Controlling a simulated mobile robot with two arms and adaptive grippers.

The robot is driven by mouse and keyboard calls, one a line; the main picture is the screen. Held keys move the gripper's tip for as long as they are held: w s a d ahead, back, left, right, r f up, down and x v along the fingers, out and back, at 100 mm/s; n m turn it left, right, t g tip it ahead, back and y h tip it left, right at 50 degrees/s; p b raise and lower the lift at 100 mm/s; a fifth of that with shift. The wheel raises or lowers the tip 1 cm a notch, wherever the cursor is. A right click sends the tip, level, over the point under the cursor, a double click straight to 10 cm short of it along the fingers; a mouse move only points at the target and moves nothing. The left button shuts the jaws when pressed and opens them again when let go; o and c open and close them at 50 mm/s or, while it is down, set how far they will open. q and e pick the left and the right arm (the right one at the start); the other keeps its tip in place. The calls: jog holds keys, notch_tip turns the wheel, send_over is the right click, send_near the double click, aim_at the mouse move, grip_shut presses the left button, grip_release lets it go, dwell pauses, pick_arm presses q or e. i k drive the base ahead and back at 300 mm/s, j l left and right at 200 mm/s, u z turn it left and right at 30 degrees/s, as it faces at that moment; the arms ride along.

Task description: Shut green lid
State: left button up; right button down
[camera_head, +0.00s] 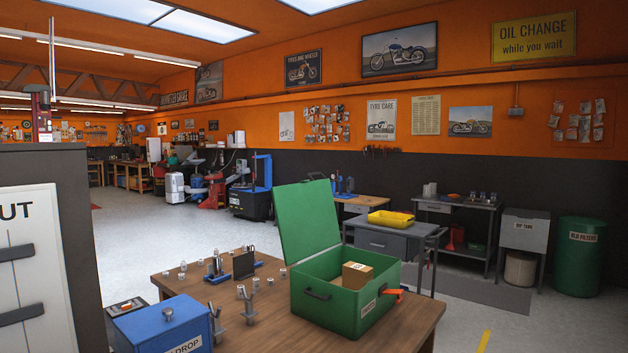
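The green lid (309,220) stands open, raised upright at the left back side of a green metal box (326,306) on the wooden table (421,318). The box has a dark handle on its front left side and an orange latch (393,291) at its right side. A small brown carton (356,274) is inside the box, its top showing near the rim. Neither of my grippers is in view.
A blue box (150,335) with a round knob stands at the table's front left. Several small metal parts and a dark upright plate (243,266) are left of the green box. A yellow tray (391,218) sits on a grey table behind. Open floor lies to the right.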

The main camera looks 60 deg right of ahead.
aim_at(308, 226)
jog(key=k+l+z, duration=0.15)
jog(key=l, duration=3.2)
jog(key=i, duration=0.05)
